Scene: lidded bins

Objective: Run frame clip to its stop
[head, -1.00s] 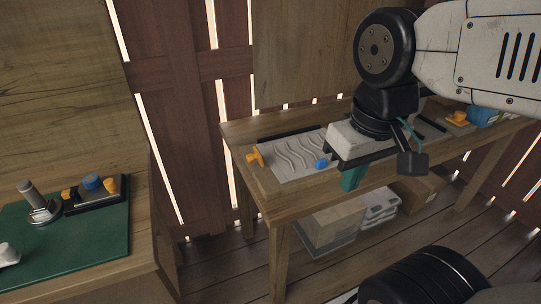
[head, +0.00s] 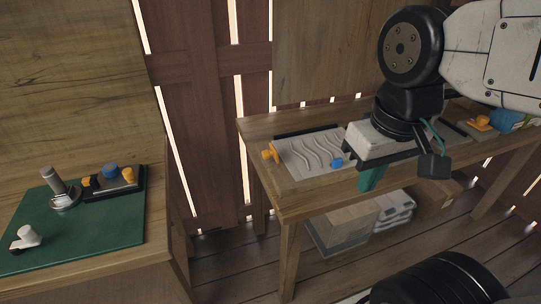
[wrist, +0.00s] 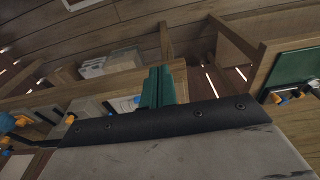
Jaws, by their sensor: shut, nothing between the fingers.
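I cannot tell for sure which part is the frame clip. A grey panel with wavy grooves (head: 305,165) lies on the wooden bench. An orange piece (head: 270,153) sits at its left edge, and a small blue piece (head: 337,162) sits near its right end, just left of my gripper. My gripper (head: 370,180) has teal fingers, pointing down at the bench's front edge. In the wrist view the fingers (wrist: 158,88) are together with nothing between them. My wrist hides part of the bench behind it.
Another orange piece (head: 483,122) and a blue item (head: 506,120) stand at the bench's right end. At left, a green mat (head: 80,232) holds a metal post (head: 57,184), a white piece (head: 27,237) and a black tray (head: 133,190). Boxes (head: 345,222) lie under the bench.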

